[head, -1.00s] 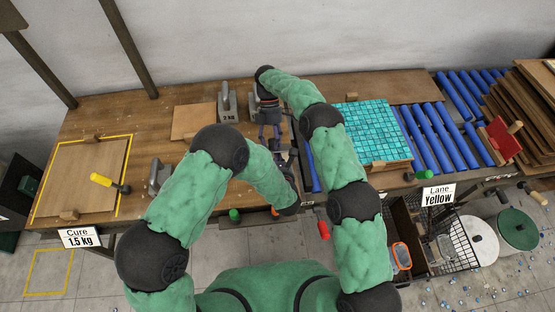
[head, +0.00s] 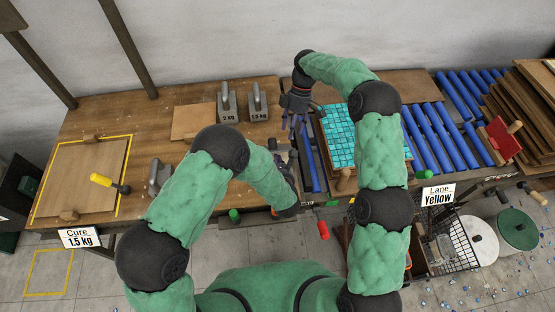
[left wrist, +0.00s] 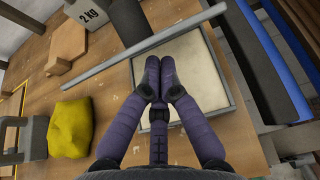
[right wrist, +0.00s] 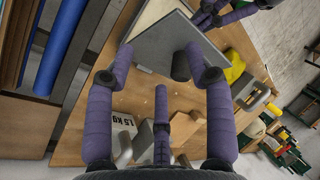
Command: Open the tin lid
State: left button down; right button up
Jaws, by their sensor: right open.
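The square grey tin (left wrist: 228,100) has a pale inside and shows in the left wrist view. Its grey lid shows nearly edge-on there (left wrist: 140,48), raised along the tin's far side. In the right wrist view the lid's flat face (right wrist: 150,50) carries a dark knob (right wrist: 181,66), with the pale inside behind it. My left gripper (left wrist: 159,92) has its fingertips together over the tin, with nothing seen between them. My right gripper (right wrist: 160,72) is open and empty, its fingers spread around the view of the lid; I cannot tell any contact. In the head view it is above the table (head: 295,112).
Two grey weights (head: 227,103) (head: 258,103) stand behind the tin. A yellow-handled tool (head: 103,180) lies left. A teal mosaic sheet (head: 340,135) and blue rollers (head: 430,140) are right. Bare table (head: 130,125) lies at the left back.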

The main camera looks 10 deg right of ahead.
jog(key=s+d+f+m+t+y, duration=0.15)
jog(key=d+m+t, duration=0.25)
jog(key=d+m, duration=0.4)
jog(key=s+f+m, duration=0.1)
jog(key=s+f, duration=0.1)
jog(key=f, duration=0.1)
jog(key=s+a+f+m, duration=0.1)
jog(key=s+f+m, duration=0.1)
jog(key=f, duration=0.1)
jog(key=s+a+f+m, duration=0.1)
jog(key=s+f, duration=0.2)
jog(key=shift+f+t, duration=0.1)
jog(key=shift+t, duration=0.3)
pick_arm(q)
jog(key=shift+w+r+g+p, duration=0.25)
jog(key=shift+r+g+p, duration=0.15)
jog(key=shift+r+p, duration=0.05)
pick_arm(e)
jog(key=s+a+f+m, duration=0.1)
jog(key=s+a+f, duration=0.2)
jog(key=s, duration=0.4)
jog(key=s+a+f+m, duration=0.2)
jog(key=s+a+f, duration=0.1)
jog(key=s, duration=0.5)
jog(key=s+a+f+m, duration=0.1)
jog(key=s+a+f, duration=0.2)
jog(key=s, duration=0.4)
jog(key=shift+s+a+m, duration=0.15)
jog(key=shift+a+m, duration=0.05)
jog(key=shift+m, duration=0.2)
